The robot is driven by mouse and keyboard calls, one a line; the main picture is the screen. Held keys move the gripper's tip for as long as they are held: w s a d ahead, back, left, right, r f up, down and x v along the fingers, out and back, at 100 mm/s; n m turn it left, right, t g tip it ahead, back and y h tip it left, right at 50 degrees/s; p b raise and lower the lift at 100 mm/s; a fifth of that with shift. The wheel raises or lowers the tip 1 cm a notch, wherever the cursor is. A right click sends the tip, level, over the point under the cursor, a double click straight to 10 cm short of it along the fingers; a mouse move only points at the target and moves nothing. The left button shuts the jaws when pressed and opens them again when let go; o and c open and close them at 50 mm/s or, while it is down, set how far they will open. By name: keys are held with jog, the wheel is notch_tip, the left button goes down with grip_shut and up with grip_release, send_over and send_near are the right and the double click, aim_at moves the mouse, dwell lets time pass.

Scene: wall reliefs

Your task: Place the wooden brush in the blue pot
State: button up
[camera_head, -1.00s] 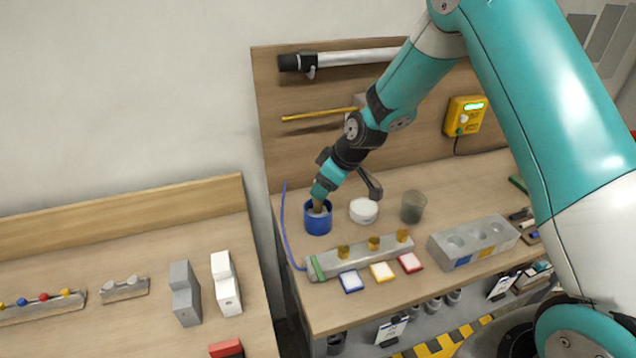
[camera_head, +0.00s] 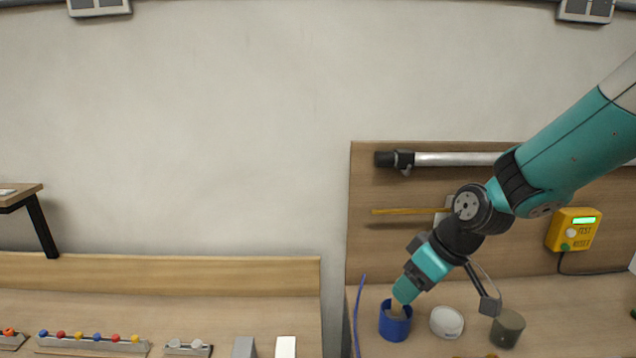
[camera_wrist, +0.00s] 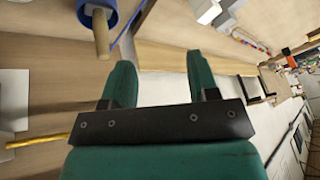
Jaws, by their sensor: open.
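The blue pot (camera_head: 395,327) stands on the right bench, and part of it shows at the top left of the wrist view (camera_wrist: 118,12). The wooden brush (camera_wrist: 101,36) sits in the pot, its tan handle sticking up out of the opening. The handle shows as a small tan piece in the head view (camera_head: 397,308), partly hidden by my gripper (camera_head: 404,291). In the wrist view my gripper (camera_wrist: 160,72) has its two teal fingers spread with nothing between them. The handle is outside the fingers, to their left. The brush's lower end is hidden.
A white bowl (camera_head: 447,322) and a dark grey cup (camera_head: 507,329) stand right of the pot. A blue cable (camera_head: 357,315) runs at its left. A yellow rod (camera_head: 410,211) and a yellow box (camera_head: 574,229) are on the backboard. Open wall lies left.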

jog(key=s+a+r+g+b, duration=0.1)
jog(key=s+r, duration=0.3)
jog(key=s, duration=0.7)
jog(key=s+a+r+m+g+b, duration=0.1)
jog(key=s+r, duration=0.2)
jog(key=s, duration=0.9)
jog(key=shift+s+a+r, duration=0.15)
jog(key=shift+a+r, duration=0.15)
jog(key=shift+r, duration=0.1)
